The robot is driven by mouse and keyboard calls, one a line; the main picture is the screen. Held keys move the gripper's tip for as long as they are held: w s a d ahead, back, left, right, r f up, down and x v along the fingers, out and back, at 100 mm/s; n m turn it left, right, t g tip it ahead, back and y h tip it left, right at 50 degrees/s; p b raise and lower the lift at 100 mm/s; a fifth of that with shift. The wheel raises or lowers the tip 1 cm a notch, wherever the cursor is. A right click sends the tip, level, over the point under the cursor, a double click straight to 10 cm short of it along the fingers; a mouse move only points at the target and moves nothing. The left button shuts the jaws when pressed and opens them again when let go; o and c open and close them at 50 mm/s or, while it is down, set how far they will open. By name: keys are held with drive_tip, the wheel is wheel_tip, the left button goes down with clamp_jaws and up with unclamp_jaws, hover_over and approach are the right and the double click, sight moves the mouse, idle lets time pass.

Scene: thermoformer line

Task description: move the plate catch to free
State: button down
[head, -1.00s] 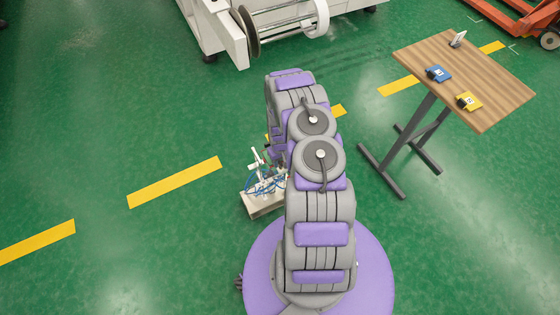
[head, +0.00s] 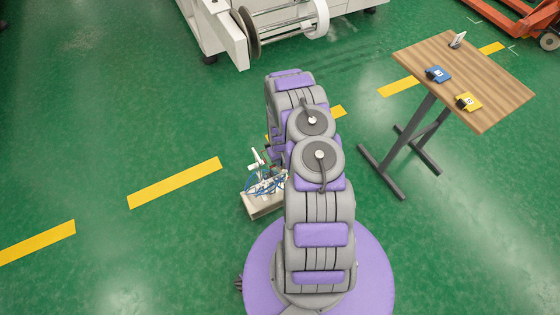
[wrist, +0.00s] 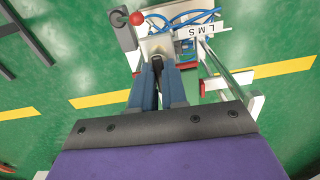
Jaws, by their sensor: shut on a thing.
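The unit with blue hoses (head: 262,203) stands on the floor left of my arm in the head view. In the wrist view its pale metal plate (wrist: 160,46) is at the top, close in front of my fingers. My gripper (wrist: 157,72) has its two blue-grey fingers close together around a narrow dark piece, which looks like the plate catch (wrist: 157,64). The fingers hide much of it, and I cannot read its setting. In the head view my arm hides the gripper.
A red ball knob (wrist: 136,18) and a white tag marked LMS (wrist: 198,32) are close to the fingers. A wooden table (head: 432,62) with a blue item (head: 438,74) and a yellow item (head: 468,102) stands at right. A white machine (head: 215,30) is behind. Floor at left is clear.

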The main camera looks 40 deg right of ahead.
drive_tip(key=m, duration=0.1)
drive_tip(key=m+p, duration=0.1)
drive_tip(key=m, duration=0.3)
drive_tip(key=shift+s+d+r+p, duration=0.1)
drive_tip(key=shift+d+p, duration=0.15)
drive_tip(key=shift+p, duration=0.15)
drive_tip(key=m+p, duration=0.1)
drive_tip(key=m, duration=0.1)
drive_tip(key=m+p, duration=0.2)
drive_tip(key=shift+s+d+m, duration=0.15)
drive_tip(key=shift+s+m, duration=0.05)
drive_tip(key=shift+m, duration=0.2)
drive_tip(key=m+p, duration=0.1)
drive_tip(key=m, duration=0.1)
drive_tip(key=m+p, duration=0.1)
drive_tip(key=m, duration=0.2)
drive_tip(key=shift+s+d, duration=0.1)
drive_tip(key=shift+s, duration=0.1)
drive_tip(key=shift+s+m+p, duration=0.15)
drive_tip(key=shift+m+p, duration=0.4)
drive_tip(key=shift+m, duration=0.75)
drive_tip(key=c, duration=1.2)
unclamp_jaws()
drive_tip(key=shift+o, duration=0.2)
